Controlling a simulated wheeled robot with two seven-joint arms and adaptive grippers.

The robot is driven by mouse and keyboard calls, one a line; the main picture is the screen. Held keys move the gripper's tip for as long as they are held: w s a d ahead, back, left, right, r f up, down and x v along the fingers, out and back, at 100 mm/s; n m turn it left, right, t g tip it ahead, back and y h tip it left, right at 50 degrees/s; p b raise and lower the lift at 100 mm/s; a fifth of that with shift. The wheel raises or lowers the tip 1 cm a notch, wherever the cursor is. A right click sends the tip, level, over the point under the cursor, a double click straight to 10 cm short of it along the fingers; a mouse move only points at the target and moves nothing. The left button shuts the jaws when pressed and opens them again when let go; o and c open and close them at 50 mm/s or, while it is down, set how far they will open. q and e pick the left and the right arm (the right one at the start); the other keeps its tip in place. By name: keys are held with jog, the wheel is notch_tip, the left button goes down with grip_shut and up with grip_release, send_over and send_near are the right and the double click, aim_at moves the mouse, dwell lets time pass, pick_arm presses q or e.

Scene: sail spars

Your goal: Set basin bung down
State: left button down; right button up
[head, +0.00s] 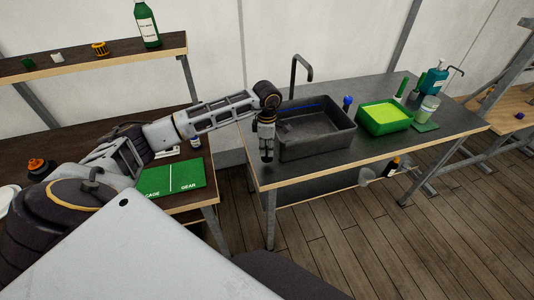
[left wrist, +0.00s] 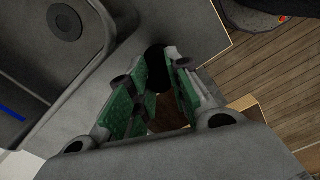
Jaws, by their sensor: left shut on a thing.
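My left gripper (head: 266,154) points down over the left end of the sink counter, just left of the basin. In the left wrist view its green-padded fingers (left wrist: 162,75) are shut on a dark round thing, which looks like the basin bung (left wrist: 156,60). The bung is partly hidden by the fingers, and I cannot tell whether it touches the counter. The dark grey basin (head: 316,143) is empty, with a blue strip along its back. Its round drain (left wrist: 66,24) shows in the left wrist view. My right gripper is not in view.
The sink counter (head: 272,178) has a bare strip left of the basin, ending at a wooden edge. A tap (head: 298,70) stands behind it. Right of it are a blue-topped item (head: 347,103), a green tub (head: 384,126) and a teal bottle (head: 434,78). A green mat (head: 172,178) lies on the left bench.

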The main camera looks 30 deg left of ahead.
pick_arm(q)
jog(key=shift+f+p, duration=0.3)
jog(key=shift+f, duration=1.15)
jog(key=shift+f, duration=0.2)
jog(key=c, duration=1.3)
grip_release()
jog(key=shift+r, duration=0.2)
jog(key=shift+r, duration=0.7)
notch_tip(320, 180, up, 10)
jog(key=b, duration=0.2)
jog(key=shift+r+b, duration=0.25)
jog(key=shift+b, duration=0.05)
